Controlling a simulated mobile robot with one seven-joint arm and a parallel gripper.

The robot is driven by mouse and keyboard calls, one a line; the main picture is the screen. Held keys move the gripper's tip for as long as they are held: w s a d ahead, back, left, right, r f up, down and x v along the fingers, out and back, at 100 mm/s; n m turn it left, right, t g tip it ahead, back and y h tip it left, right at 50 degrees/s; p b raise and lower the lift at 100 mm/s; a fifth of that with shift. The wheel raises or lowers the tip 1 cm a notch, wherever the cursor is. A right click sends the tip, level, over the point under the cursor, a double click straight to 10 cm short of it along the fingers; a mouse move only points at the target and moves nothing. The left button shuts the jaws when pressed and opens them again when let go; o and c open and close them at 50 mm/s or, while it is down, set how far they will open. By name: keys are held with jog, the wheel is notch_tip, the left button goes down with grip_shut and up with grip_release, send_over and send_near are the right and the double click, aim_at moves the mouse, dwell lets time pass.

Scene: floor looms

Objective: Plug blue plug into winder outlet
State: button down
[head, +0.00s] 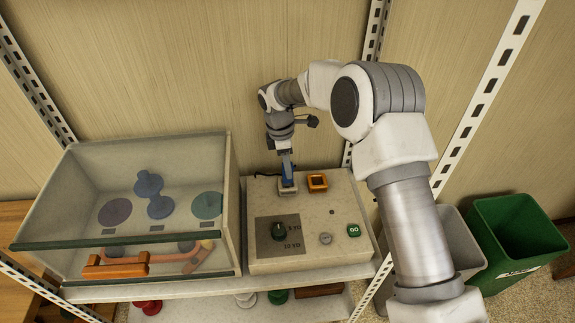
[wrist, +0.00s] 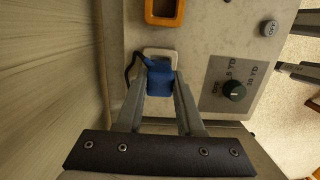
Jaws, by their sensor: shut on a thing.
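The blue plug (wrist: 160,78) is between the fingertips of my gripper (wrist: 160,88), which is shut on it. A dark cord loops from the plug's left side in the wrist view. The plug is at a white-framed outlet (wrist: 160,53) on the winder box (head: 335,205); its front end is hidden, so I cannot tell how deep it sits. In the head view my gripper (head: 287,175) points down at the back left of the box top, with the plug low between its fingers. An orange-framed socket (head: 317,182) lies just right of the white one.
The box top carries a dark dial (head: 278,231), a grey OFF button (head: 326,238) and a green GO button (head: 354,230). A clear-fronted case (head: 125,215) with spools stands close on the left. A green bin (head: 515,240) is at right.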

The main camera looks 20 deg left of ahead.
jog(key=shift+f+b, duration=1.05)
jog(key=shift+f, duration=0.65)
jog(key=shift+c, duration=2.3)
grip_release()
notch_tip(320, 180, up, 17)
jog(key=a, duration=0.2)
jog(key=shift+s+r, duration=0.2)
jog(key=shift+s, duration=0.2)
